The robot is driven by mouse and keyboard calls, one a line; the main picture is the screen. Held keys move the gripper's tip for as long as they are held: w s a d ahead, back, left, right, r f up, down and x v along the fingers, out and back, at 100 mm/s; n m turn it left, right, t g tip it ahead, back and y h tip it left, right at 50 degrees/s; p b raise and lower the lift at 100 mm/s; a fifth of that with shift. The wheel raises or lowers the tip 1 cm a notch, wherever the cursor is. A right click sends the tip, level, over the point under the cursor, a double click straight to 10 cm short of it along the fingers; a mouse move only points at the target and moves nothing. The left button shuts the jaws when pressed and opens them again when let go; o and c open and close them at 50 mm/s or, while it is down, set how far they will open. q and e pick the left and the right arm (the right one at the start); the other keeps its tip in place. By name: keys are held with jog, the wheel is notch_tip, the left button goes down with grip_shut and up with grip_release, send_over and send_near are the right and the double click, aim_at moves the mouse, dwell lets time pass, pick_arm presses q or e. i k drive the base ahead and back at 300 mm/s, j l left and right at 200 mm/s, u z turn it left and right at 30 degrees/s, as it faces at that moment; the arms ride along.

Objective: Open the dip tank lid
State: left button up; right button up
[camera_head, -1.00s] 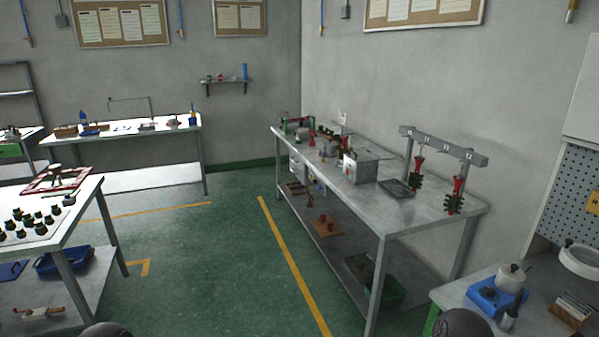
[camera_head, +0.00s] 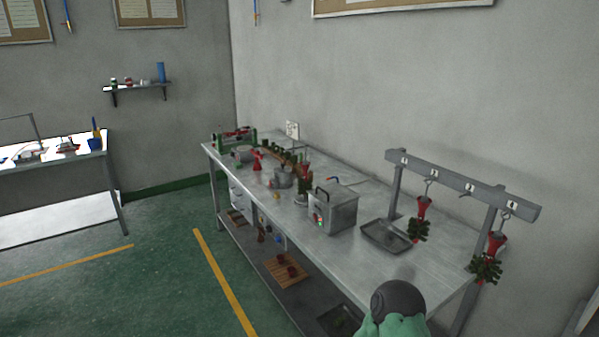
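The dip tank appears to be the grey metal box (camera_head: 340,218) on the long steel workbench (camera_head: 290,222). It has a dark handle on top, and small red and green controls show on its front left. Its lid looks closed, though it is small in the picture. Neither of my grippers is in view. A dark rounded part with green below it, part of my own arm, shows at the bottom right and hides some of the bench's front edge.
A shallow grey tray (camera_head: 386,237) lies right of the box. A hook rack (camera_head: 462,184) with red and green wax trees stands at the bench's right end. A small pot (camera_head: 283,178) and other items stand left of the box. Green floor (camera_head: 170,262) is open at left.

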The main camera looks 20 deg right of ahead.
aim_at(334, 193)
jog(key=i+z, duration=0.1)
jog(key=i, duration=0.5)
jog(key=i+j+z, duration=0.1)
jog(key=i, duration=0.5)
jog(key=i+j+z, duration=0.15)
jog(key=i, duration=0.45)
